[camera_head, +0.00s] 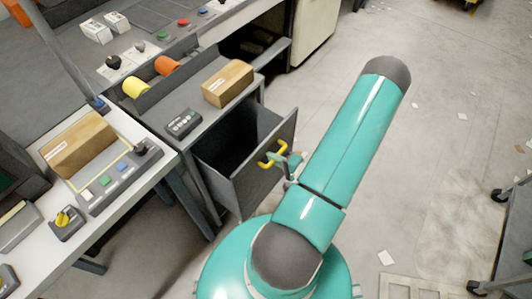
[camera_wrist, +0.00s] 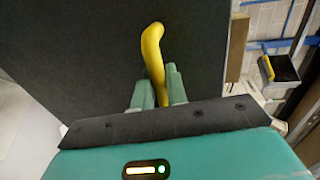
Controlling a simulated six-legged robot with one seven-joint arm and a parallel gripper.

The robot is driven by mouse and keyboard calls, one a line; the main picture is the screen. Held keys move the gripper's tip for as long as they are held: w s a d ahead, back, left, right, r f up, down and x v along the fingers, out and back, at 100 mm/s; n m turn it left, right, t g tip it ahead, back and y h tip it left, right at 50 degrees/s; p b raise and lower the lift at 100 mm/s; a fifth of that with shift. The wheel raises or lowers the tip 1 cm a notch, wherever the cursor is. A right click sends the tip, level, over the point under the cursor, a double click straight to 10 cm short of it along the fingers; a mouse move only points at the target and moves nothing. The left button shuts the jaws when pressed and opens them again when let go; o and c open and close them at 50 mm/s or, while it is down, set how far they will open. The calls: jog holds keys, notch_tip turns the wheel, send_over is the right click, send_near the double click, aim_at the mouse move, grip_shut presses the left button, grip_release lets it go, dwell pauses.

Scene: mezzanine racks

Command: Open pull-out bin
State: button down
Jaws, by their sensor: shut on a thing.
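The pull-out bin (camera_head: 272,170) is a dark grey drawer in a grey cabinet below the bench. It stands partly pulled out, and its dark inside shows in the head view. A yellow handle (camera_head: 268,157) is on its front face; the handle also shows in the wrist view (camera_wrist: 153,50), in front of the dark panel. My gripper (camera_head: 290,163) is at the handle. In the wrist view its two green fingers (camera_wrist: 158,88) are shut on the yellow handle, one on each side. The handle's lower end is hidden by my gripper's body.
A cardboard box (camera_head: 228,83) sits on the cabinet top beside a small keypad (camera_head: 184,123). Another box (camera_head: 77,146) lies on the left bench. Open floor (camera_head: 440,130) is on the right, with scattered paper scraps. A wheeled cart (camera_head: 515,240) stands at the right edge.

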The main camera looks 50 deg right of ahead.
jog(key=shift+s, duration=0.1)
jog(key=c, duration=1.8)
grip_release()
jog(key=shift+o, duration=0.2)
jog(key=v, duration=1.3)
jog(key=shift+s, duration=0.4)
jog(key=shift+r, duration=0.1)
